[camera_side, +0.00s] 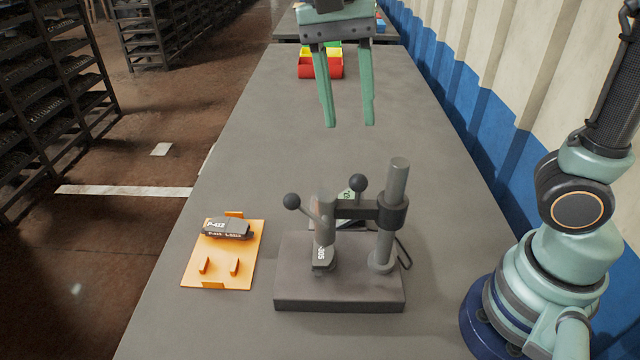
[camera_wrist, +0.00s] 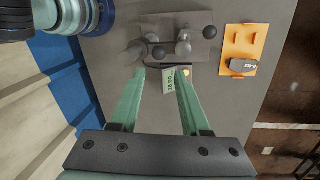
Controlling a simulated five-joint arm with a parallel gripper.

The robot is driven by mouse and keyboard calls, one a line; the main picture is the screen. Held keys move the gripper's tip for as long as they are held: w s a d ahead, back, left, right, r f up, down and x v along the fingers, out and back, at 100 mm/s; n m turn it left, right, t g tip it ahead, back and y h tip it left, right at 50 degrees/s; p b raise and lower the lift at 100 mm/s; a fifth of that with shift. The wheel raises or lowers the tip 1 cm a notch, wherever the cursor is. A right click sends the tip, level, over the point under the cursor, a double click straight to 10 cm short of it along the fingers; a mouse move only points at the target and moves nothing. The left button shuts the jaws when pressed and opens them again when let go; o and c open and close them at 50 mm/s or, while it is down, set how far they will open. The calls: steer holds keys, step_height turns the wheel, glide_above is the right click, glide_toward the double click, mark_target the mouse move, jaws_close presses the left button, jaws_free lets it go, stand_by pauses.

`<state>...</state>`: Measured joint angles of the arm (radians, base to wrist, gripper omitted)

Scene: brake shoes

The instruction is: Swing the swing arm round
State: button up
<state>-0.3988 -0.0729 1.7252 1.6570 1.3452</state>
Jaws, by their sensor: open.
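The swing arm (camera_side: 356,209) is a dark horizontal bar clamped to an upright grey post (camera_side: 384,235). It reaches left to a vertical press head (camera_side: 324,235) over the grey base block (camera_side: 340,300). A black ball knob (camera_side: 358,182) stands above the bar, and a second ball knob (camera_side: 291,201) sticks out left of the head on a lever. My gripper (camera_side: 348,125) is open and empty, high above the table and behind the press. In the wrist view, my gripper (camera_wrist: 160,74) has its fingers spread below the press, whose base (camera_wrist: 200,24) shows at the top.
An orange plate (camera_side: 205,273) with a dark labelled brake part (camera_side: 228,228) lies left of the press. A labelled card (camera_wrist: 176,81), partly hidden, lies behind the press. Red and yellow bins (camera_side: 320,68) stand at the far end. The table between is clear.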

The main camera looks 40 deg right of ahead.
mark_target(358, 175)
steer(key=f, duration=0.4)
steer(key=s+f, duration=0.1)
steer(key=f, duration=0.2)
steer(key=s+f, duration=0.1)
steer(key=f, duration=0.3)
steer(key=shift+d+f, duration=0.35)
steer(key=shift+d, duration=0.05)
jaws_close()
stand_by(1.0)
